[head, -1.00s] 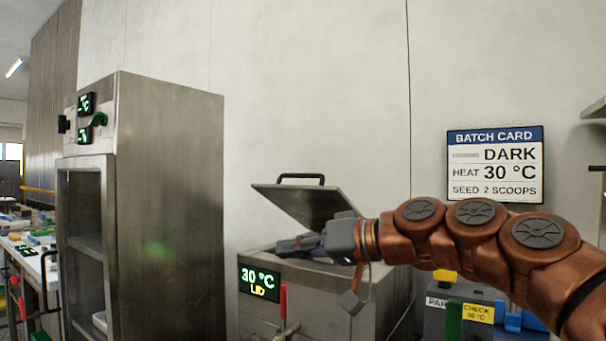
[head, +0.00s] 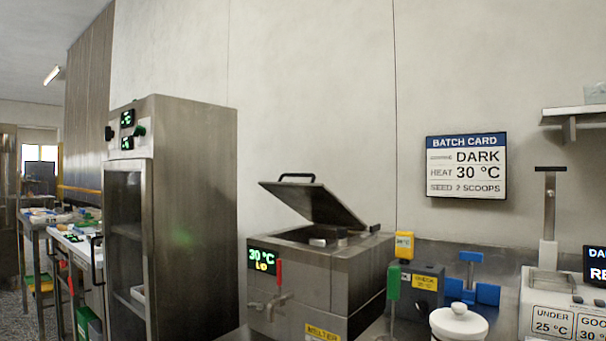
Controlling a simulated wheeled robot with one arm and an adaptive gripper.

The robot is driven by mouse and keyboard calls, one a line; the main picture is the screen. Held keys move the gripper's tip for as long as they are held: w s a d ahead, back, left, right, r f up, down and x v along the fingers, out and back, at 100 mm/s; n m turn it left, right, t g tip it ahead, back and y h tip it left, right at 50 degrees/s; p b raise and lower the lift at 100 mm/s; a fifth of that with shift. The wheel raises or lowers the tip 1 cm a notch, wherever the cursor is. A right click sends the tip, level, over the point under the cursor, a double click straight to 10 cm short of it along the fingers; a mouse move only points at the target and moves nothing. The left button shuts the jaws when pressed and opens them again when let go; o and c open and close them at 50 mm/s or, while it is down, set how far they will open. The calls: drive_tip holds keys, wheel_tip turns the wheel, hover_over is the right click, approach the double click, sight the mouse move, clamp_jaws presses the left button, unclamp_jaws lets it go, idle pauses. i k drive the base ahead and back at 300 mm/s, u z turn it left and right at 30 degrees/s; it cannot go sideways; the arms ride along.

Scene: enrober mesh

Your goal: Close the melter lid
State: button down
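The melter (head: 328,272) is a steel box in the head view, right of the tall cabinet. Its lid (head: 322,205) stands open, tilted up, with a black bar handle (head: 297,176) at its raised left edge. The opening below the lid shows a pale block-like shape inside. The display (head: 263,261) reads 30 °C with "LID" or similar below it. A red-handled tap (head: 279,274) is on the front. My gripper is out of view.
A tall steel cabinet (head: 190,190) stands at left. Right of the melter are a green-handled tool (head: 393,282), a grey box (head: 425,288), a white lidded pot (head: 459,322) and a white machine (head: 550,300). The wall above the melter is clear.

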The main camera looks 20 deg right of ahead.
sight(316, 203)
drive_tip(key=u, duration=0.9)
drive_tip(key=i, duration=1.15)
drive_tip(key=z, duration=0.2)
